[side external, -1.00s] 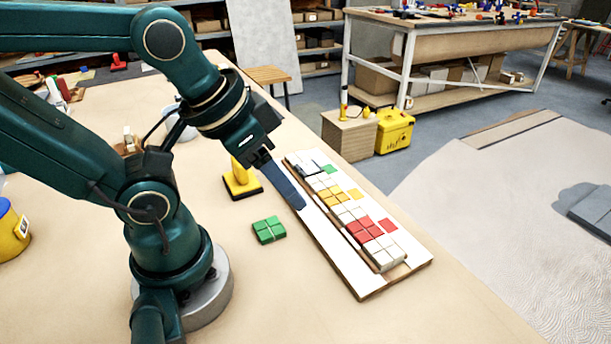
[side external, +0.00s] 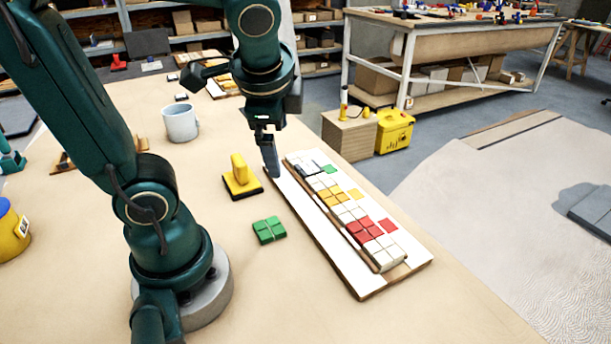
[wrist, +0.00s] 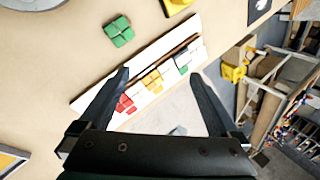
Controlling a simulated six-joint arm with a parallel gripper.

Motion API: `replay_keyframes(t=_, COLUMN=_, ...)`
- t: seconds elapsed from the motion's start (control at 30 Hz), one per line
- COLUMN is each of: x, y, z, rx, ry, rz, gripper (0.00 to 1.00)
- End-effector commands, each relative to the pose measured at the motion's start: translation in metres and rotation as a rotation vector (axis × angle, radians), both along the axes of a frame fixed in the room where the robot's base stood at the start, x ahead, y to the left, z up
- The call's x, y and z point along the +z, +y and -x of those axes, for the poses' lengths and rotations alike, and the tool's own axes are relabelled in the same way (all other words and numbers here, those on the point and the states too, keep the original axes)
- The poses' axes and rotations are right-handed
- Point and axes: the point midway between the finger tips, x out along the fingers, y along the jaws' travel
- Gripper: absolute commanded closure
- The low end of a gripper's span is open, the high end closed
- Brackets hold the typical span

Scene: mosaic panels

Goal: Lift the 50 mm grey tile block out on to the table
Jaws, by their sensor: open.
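A long white panel (side external: 330,235) lies on the table with a row of tile blocks set in it. A dark grey patch of tile (side external: 299,170) shows near the far end of the row, partly hidden among white tiles; it also shows in the wrist view (wrist: 183,69). I cannot tell the outline of the grey block clearly. My gripper (side external: 272,172) points down, to the left of the row's far end, above the panel's left edge. In the wrist view my gripper (wrist: 161,75) has its fingers wide apart with nothing held between them.
Yellow tiles (side external: 333,197) and red tiles (side external: 364,229) sit further along the row among white ones. A green tile block (side external: 269,230) lies on the table to the left. A yellow-handled tool (side external: 241,180) and a white mug (side external: 180,123) stand nearby. Bare table lies before the green block.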

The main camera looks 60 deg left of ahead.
Motion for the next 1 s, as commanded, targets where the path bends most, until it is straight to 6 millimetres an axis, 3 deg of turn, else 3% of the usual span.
replay_keyframes(t=0.37, x=-0.018, y=0.049, z=-0.064, rx=-0.268, ry=0.423, rz=-0.422, gripper=0.03)
replay_keyframes(t=0.7, x=-0.069, y=0.063, z=-0.116, rx=-0.471, ry=0.752, rz=-0.721, gripper=0.03)
replay_keyframes(t=0.87, x=-0.103, y=0.060, z=-0.126, rx=-0.541, ry=0.852, rz=-0.796, gripper=0.03)
replay_keyframes(t=1.0, x=-0.126, y=0.057, z=-0.122, rx=-0.581, ry=0.912, rz=-0.808, gripper=0.03)
